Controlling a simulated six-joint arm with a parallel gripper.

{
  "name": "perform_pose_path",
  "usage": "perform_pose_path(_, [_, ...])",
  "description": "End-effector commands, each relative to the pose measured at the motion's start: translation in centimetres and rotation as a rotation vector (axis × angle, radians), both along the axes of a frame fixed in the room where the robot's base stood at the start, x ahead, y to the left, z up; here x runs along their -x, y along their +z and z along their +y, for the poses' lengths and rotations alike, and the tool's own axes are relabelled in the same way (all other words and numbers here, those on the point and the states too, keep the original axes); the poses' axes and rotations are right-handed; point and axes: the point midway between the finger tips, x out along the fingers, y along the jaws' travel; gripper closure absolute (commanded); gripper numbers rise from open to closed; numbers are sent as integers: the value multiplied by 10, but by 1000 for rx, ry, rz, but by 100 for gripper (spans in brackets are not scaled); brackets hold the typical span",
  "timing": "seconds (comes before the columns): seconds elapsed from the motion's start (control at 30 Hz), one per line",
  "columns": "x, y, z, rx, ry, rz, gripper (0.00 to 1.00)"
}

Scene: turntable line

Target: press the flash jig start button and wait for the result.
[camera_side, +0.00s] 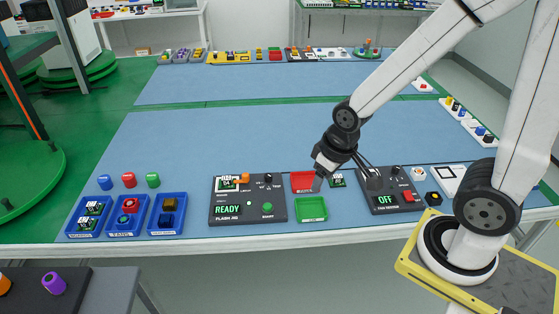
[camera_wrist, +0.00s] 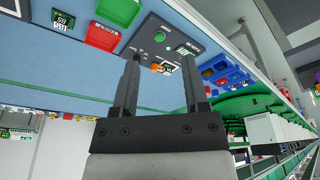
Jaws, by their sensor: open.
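The dark flash jig (camera_side: 248,215) stands near the front table edge in the side view. Its display (camera_side: 227,210) reads READY. Its round green start button (camera_side: 267,207) is at its lower right and shows no contact. A green board (camera_side: 228,184) sits at the jig's upper left beside an orange clamp (camera_side: 241,179). My gripper (camera_side: 345,180) is open and empty, right of the jig. In the wrist view, the start button (camera_wrist: 159,37) and orange clamp (camera_wrist: 161,68) show beyond and between my open fingers (camera_wrist: 160,62).
A red tray (camera_side: 303,176) and a green tray (camera_side: 311,215) stand right of the jig. A loose board (camera_side: 337,182) lies by the red tray. A fan tester (camera_side: 391,208) reading OFF is farther right. Blue bins (camera_side: 125,232) stand left.

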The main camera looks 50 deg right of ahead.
Motion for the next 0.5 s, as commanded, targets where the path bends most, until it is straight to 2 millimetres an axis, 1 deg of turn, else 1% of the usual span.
perform_pose_path(0.03, [0,0,0,0,0,0,62])
perform_pose_path(0.07, [0,0,0,0,0,0,71])
perform_pose_path(0.1, [0,0,0,0,0,0,84])
perform_pose_path(0.13, [0,0,0,0,0,0,94])
perform_pose_path(0.17, [0,0,0,0,0,0,100])
perform_pose_path(0.5, [0,0,0,0,0,0,100])
